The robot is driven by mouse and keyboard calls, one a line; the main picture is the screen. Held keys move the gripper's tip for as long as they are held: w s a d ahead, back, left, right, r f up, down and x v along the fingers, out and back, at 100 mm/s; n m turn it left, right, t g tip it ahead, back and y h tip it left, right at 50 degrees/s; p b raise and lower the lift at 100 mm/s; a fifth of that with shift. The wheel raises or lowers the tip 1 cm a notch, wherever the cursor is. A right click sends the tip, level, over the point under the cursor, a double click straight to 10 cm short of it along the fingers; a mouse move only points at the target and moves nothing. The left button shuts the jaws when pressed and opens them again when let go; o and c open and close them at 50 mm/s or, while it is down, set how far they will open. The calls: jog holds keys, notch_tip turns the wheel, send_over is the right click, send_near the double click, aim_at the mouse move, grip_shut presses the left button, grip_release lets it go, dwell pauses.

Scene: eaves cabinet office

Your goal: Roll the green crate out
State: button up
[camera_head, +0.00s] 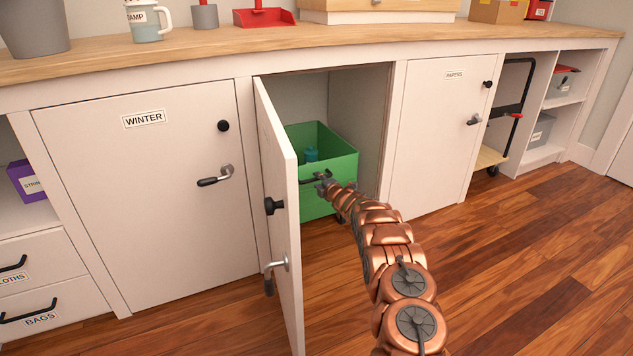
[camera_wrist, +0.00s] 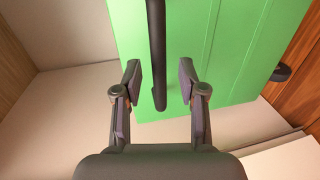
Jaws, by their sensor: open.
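The green crate (camera_head: 342,166) stands inside the open middle cupboard, on dark wheels, with a blue-green item (camera_head: 311,154) in it. Its front wall (camera_wrist: 225,45) fills the upper part of the wrist view. A dark bar handle (camera_wrist: 157,50) runs along that wall and ends between my fingers. My gripper (camera_head: 325,181) is at the crate's front, by the handle. In the wrist view my gripper (camera_wrist: 160,85) is open, one finger on each side of the handle's end, with gaps showing on both sides. The far end of the handle is out of the wrist view.
The open cupboard door (camera_head: 281,215) stands out to the left of my arm. Shut doors marked WINTER (camera_head: 150,200) and PAPERS (camera_head: 437,135) flank the opening. The wooden floor (camera_head: 520,260) in front and to the right is clear. A hand cart (camera_head: 492,155) stands farther right.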

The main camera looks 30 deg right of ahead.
jog(key=shift+b+x, duration=0.4)
jog(key=shift+x, duration=0.45)
jog(key=shift+w+f, duration=0.1)
jog(key=shift+w, duration=0.25)
grip_shut()
